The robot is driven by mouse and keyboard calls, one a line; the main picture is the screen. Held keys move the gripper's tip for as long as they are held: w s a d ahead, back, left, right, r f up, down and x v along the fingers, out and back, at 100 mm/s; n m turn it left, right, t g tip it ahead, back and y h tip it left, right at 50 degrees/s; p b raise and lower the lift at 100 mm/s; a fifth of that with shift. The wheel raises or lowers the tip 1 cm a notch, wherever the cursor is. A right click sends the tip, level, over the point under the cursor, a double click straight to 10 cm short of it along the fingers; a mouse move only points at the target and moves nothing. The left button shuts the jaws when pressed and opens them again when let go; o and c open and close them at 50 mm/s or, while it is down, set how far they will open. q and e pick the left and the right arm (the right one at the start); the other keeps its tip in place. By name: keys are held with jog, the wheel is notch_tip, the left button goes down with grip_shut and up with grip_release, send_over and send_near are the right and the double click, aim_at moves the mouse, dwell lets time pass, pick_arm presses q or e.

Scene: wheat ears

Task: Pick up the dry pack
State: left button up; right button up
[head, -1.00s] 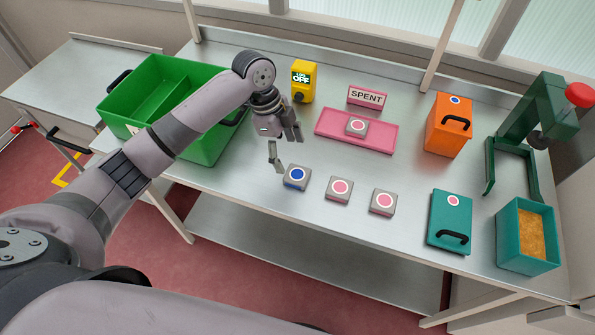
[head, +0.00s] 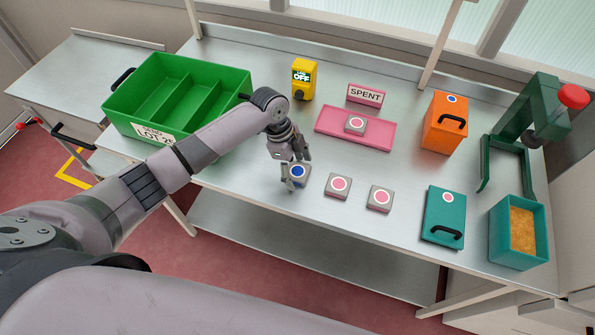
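The pack with the blue dot (head: 299,173) is a small grey block on the metal bench, partly hidden by my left gripper (head: 296,165). That gripper is lowered over it, with one finger at its left side and the other by its far right. I cannot tell whether the fingers press on it. Two similar grey packs with pink dots, a middle one (head: 338,185) and a right one (head: 379,198), lie in a row to its right. Another pink-dot pack (head: 355,124) lies on the pink tray (head: 375,139). My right gripper is not in view.
A green divided bin (head: 215,136) stands at the left. A yellow box reading OFF (head: 304,80), a SPENT sign (head: 366,94) and an orange box (head: 445,124) stand behind. A teal lid (head: 443,217), a teal box (head: 519,231) and a green press (head: 512,135) are at the right.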

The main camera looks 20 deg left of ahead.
aim_at(296, 170)
pick_arm(q)
jog(key=c, duration=1.2)
jog(key=shift+o, duration=0.2)
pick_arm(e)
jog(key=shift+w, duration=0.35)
pick_arm(q)
jog(key=shift+r, duration=0.1)
notch_tip(296, 170, up, 20)
jog(key=b, duration=0.4)
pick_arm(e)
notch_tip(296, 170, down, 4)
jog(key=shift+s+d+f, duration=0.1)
